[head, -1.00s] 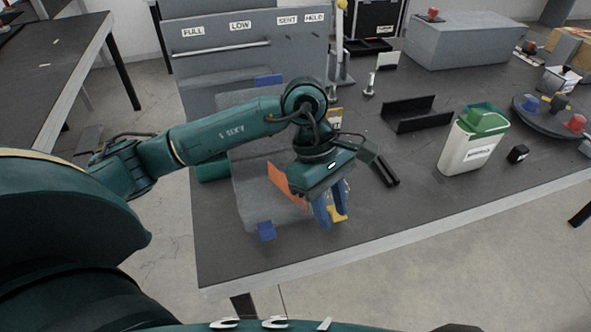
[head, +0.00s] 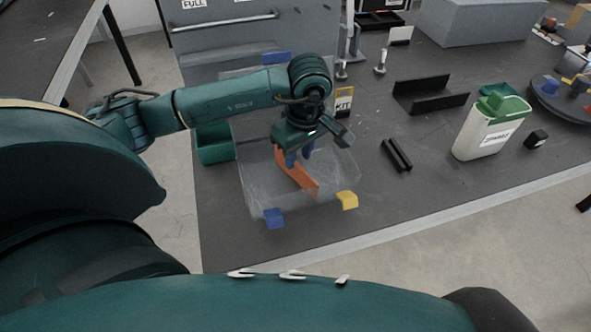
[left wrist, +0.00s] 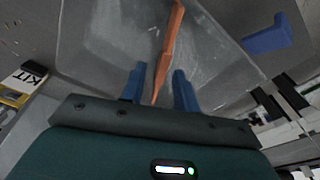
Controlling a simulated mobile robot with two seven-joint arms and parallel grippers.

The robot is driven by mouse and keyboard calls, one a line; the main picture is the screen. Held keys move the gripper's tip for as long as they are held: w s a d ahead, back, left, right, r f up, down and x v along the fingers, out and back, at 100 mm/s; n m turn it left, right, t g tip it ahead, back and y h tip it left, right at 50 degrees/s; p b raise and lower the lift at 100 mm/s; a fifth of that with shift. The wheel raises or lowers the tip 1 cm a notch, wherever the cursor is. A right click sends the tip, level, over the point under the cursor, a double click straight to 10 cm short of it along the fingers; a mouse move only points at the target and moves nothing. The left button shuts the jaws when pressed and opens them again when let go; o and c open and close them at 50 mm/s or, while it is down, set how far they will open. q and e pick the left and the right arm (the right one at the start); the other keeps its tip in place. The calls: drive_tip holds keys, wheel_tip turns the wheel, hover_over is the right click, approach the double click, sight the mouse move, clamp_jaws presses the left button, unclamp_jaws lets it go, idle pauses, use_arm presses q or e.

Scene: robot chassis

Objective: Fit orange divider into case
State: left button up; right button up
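The orange divider (head: 304,180) stands in the clear case (head: 256,190) and runs slantwise across it. The case has blue and yellow corner pieces at its near side. In the left wrist view the orange divider (left wrist: 170,50) reaches between the two blue fingers of the left gripper (left wrist: 159,88), with gaps on both sides. That gripper is open. I cannot tell whether the divider is fully seated. My right gripper is not in view.
A green bin (head: 214,145) stands left of the case. A small black channel (head: 397,155), a larger black bracket (head: 430,95) and a white container with a green lid (head: 485,135) stand to the right. A yellow KIT card (head: 343,103) is behind the arm.

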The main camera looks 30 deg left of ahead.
sight(296, 164)
use_arm(q)
drive_tip(key=f, duration=0.5)
drive_tip(key=shift+s+a+p, duration=0.1)
drive_tip(key=shift+a+p, duration=0.2)
drive_tip(key=shift+a, duration=0.05)
drive_tip(key=shift+c, duration=0.4)
drive_tip(key=shift+r, duration=0.1)
clamp_jaws()
